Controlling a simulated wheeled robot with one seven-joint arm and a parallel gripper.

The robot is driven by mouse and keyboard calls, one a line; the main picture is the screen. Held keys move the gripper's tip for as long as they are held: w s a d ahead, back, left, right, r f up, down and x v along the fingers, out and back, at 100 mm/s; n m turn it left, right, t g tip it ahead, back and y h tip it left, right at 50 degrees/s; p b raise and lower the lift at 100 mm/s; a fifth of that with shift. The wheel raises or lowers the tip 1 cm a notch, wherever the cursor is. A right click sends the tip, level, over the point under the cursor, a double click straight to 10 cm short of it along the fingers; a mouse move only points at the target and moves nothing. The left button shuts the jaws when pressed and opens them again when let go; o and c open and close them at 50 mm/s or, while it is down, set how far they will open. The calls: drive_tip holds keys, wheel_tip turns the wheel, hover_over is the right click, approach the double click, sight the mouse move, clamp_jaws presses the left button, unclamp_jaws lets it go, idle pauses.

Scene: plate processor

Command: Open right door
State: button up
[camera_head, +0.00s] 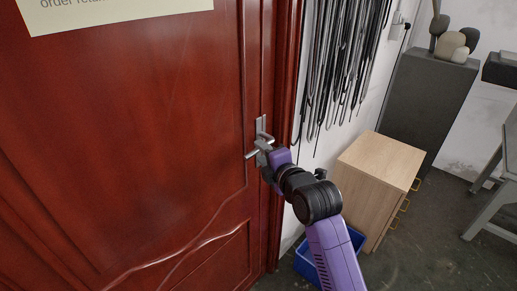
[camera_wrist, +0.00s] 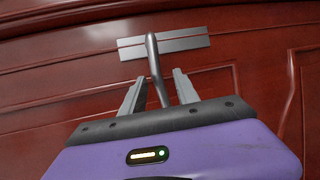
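The red-brown wooden door (camera_head: 130,130) fills the left of the head view and appears closed against its frame. A silver lever handle (camera_head: 262,136) sits near its right edge. In the wrist view, the lever (camera_wrist: 153,52) sticks out from a silver backplate (camera_wrist: 190,43) toward my gripper (camera_wrist: 160,82). My gripper's two grey fingers are apart, one on each side of the lever, with visible gaps. I see no clear contact. In the head view, my gripper (camera_head: 265,158) is at the handle, and its fingers are partly hard to make out.
Right of the door frame (camera_head: 288,70), dark cables (camera_head: 340,60) hang on the wall. A light wooden cabinet (camera_head: 372,165) and a blue bin (camera_head: 305,264) stand near my arm. A grey pedestal (camera_head: 425,105) is behind. A paper sign (camera_head: 110,10) is on the door.

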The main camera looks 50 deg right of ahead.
drive_tip(key=shift+x, duration=1.55)
drive_tip(key=shift+c, duration=0.3)
clamp_jaws()
drive_tip(key=shift+f, duration=0.1)
